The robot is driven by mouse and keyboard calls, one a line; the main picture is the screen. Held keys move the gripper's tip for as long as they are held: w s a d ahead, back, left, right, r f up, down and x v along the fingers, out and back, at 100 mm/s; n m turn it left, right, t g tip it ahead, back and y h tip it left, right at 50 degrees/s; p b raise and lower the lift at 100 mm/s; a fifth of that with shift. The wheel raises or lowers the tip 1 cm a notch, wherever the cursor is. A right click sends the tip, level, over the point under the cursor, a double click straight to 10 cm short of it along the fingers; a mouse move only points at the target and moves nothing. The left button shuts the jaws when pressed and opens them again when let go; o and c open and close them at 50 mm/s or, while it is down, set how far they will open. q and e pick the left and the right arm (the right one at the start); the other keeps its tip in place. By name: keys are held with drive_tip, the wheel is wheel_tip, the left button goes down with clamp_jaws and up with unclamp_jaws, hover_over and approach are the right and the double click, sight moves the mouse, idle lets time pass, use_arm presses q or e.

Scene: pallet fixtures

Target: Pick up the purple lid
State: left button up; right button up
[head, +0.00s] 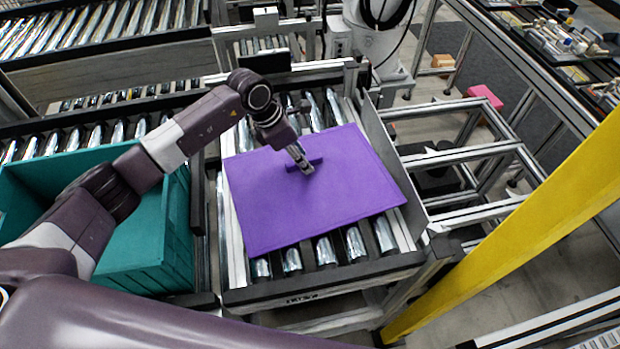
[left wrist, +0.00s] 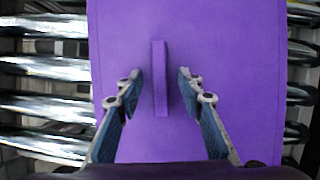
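The purple lid (head: 320,203) lies flat on the roller conveyor, a flat square sheet with a raised handle bar (head: 312,163) on top. In the left wrist view the lid (left wrist: 225,40) fills the middle, and its upright handle (left wrist: 160,80) stands between the fingers. My left gripper (head: 303,165) is over the lid at the handle. In the left wrist view the left gripper (left wrist: 159,88) is open, one finger on each side of the handle, with a gap on both sides. My right gripper is not in view.
A teal crate (head: 150,240) stands to the left of the lid, partly behind my arm. Metal rollers (head: 322,252) show around the lid. A yellow beam (head: 510,225) and aluminium frames (head: 460,155) stand to the right.

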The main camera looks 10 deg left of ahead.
use_arm(q)
drive_tip(key=shift+f+b, duration=0.25)
drive_tip(key=shift+b, duration=0.2)
idle(0.5)
clamp_jaws()
drive_tip(key=shift+r, duration=0.1)
